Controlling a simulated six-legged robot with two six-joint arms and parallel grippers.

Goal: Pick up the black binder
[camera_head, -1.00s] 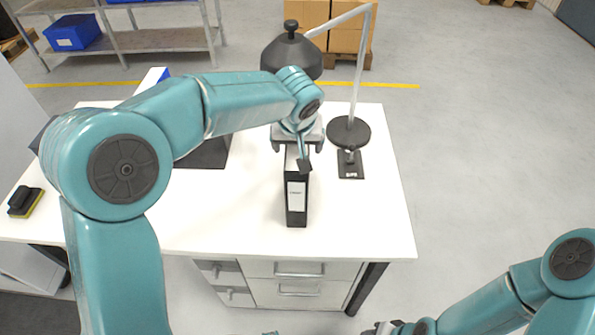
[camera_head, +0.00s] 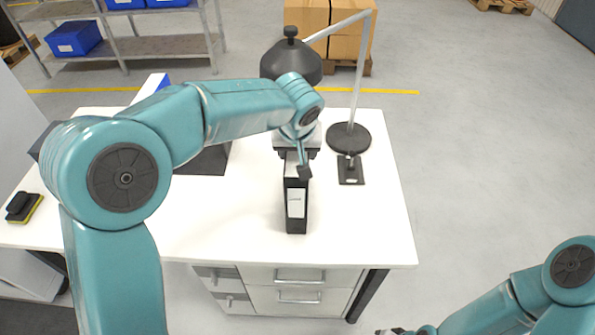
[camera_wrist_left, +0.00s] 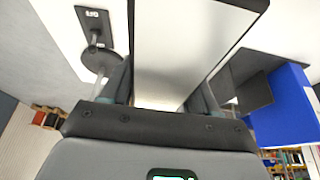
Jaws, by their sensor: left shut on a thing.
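The black binder (camera_head: 296,212) stands upright on the white table, its spine with a white label facing me. My left gripper (camera_head: 303,172) is at the top of the binder and shut on it. In the left wrist view the binder (camera_wrist_left: 190,45) runs up between the two fingers (camera_wrist_left: 160,95), its pale face filling the middle. In the head view I cannot tell whether its bottom is clear of the table. My right gripper (camera_head: 392,331) is barely in view at the bottom edge, its fingers cut off.
A black-and-yellow brush (camera_head: 24,207) lies at the table's left end. The table's (camera_head: 360,220) right front is bare. A shelf with blue bins (camera_head: 73,38) is far left.

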